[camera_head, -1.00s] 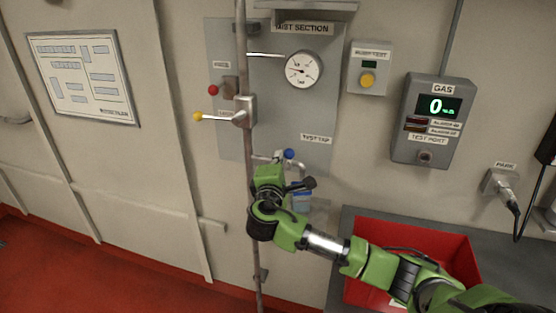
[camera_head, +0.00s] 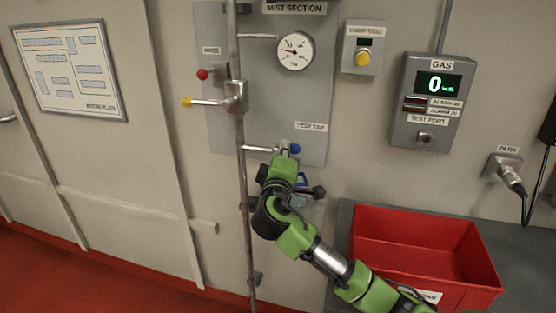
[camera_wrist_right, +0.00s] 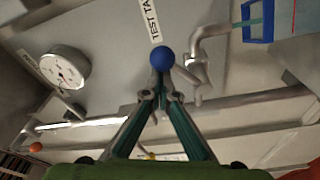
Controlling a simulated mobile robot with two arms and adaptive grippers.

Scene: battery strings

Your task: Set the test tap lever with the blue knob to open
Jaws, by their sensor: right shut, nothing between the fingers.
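The blue knob (camera_head: 295,149) of the test tap lever is at the lower edge of the grey panel, under the TEST TAP label (camera_head: 311,127). In the right wrist view the blue knob (camera_wrist_right: 162,58) sits on a short metal lever (camera_wrist_right: 186,76) that runs to the tap on its pipe. My right gripper (camera_wrist_right: 160,88) is shut and empty, its fingertips just below the knob in that view; I cannot tell whether they touch it. In the head view my right gripper (camera_head: 284,155) is beside the knob, its fingertips partly hidden. My left gripper is not in view.
A gauge (camera_head: 295,50) is above. A red bin (camera_head: 470,268) stands on the bench, under the gas box (camera_head: 432,101).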

